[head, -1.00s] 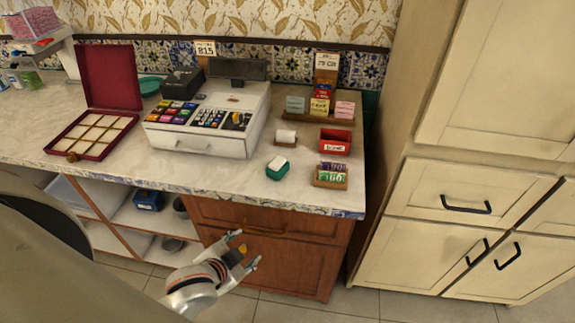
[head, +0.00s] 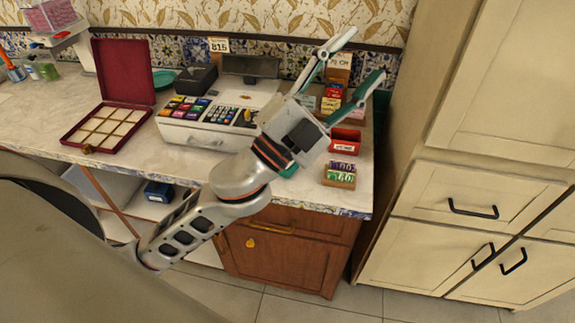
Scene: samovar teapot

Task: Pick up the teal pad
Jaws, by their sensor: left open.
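My left gripper (head: 363,55) is open, its two fingers spread and pointing up and right over the back right of the counter. Nothing shows between its fingertips. A small rack of pads and cards stands at the back; a pale teal pad (head: 307,102) at its left end shows only in part behind the gripper. A yellow pad (head: 329,106) is beside it. A teal box (head: 290,171), white on top in the earlier view, is mostly hidden under my gripper's wrist. I cannot tell contact with the rack. My right gripper is not in view.
A white cash register (head: 190,133) stands left of my gripper. A red tray (head: 345,141) and a wooden holder with rolls (head: 339,175) are to its right. An open maroon box (head: 105,125) lies further left. Tall cream cabinets (head: 480,120) border the counter on the right.

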